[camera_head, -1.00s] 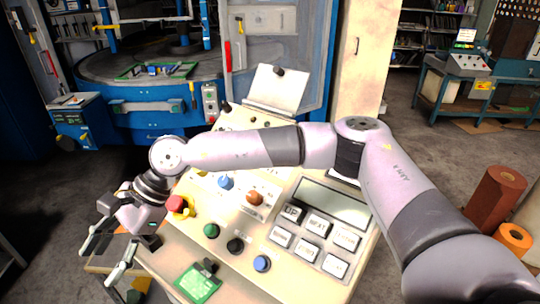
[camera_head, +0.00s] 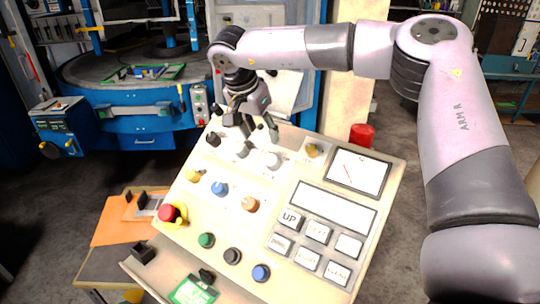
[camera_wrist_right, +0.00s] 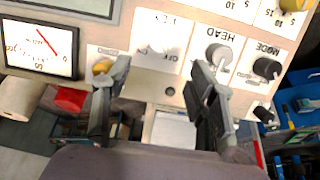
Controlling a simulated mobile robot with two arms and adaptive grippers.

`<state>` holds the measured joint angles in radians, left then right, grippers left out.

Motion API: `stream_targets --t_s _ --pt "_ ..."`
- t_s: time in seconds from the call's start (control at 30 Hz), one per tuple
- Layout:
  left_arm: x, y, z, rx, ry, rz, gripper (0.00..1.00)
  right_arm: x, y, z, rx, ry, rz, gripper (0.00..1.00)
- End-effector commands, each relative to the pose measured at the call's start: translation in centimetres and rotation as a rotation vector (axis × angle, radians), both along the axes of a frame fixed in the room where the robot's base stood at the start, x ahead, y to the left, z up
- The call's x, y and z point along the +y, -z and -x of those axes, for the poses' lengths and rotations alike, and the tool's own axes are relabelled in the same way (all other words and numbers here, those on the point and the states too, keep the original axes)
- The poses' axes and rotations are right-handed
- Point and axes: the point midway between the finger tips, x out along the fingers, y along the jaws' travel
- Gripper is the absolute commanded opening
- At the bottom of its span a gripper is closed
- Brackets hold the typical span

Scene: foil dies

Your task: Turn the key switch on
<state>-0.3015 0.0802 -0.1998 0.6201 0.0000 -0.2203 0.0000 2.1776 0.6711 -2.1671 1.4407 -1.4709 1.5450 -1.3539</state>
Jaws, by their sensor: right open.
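The slanted cream control panel (camera_head: 185,245) fills the middle of the head view. A pale, silvery knob-like part (camera_head: 273,160) in its upper row appears to be the key switch. In the right wrist view the plate lettered KEY and OFF (camera_wrist_right: 160,38) lies between the fingers, with its centre washed out, so the key's angle cannot be told. My right gripper (camera_head: 254,131) is open and empty at the panel's far edge, just beyond the key switch; its spread fingers also show in the right wrist view (camera_wrist_right: 160,72). My left gripper is not in view.
Beside the key plate are the grey HEAD knob (camera_wrist_right: 218,55), black MODE knob (camera_wrist_right: 265,68) and a yellow part (camera_wrist_right: 103,66). A meter (camera_head: 357,172), push buttons and a red emergency stop (camera_head: 169,213) crowd the panel. A blue machine (camera_head: 150,130) stands behind.

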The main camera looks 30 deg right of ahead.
Motion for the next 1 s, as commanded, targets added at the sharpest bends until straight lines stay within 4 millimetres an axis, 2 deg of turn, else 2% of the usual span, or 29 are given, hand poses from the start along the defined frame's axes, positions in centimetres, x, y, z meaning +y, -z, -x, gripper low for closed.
stream_targets --t_s 0.03,0.3,0.5,0.7,1.0 --pt "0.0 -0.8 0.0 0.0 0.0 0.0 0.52 -0.5 0.8 -0.1 0.004 0.002 0.001 0.52" --pt "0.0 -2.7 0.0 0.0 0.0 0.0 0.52 -2.5 6.2 -1.0 0.004 0.002 0.0 0.52" --pt "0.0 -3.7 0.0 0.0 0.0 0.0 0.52 -3.6 9.3 -1.6 0.001 0.001 -0.001 0.52" --pt "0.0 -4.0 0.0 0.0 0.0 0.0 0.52 -4.1 10.8 -1.8 -0.001 0.001 -0.001 0.52" --pt "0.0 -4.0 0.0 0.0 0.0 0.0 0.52 -4.1 11.0 -1.8 -0.002 0.0 -0.002 0.52"
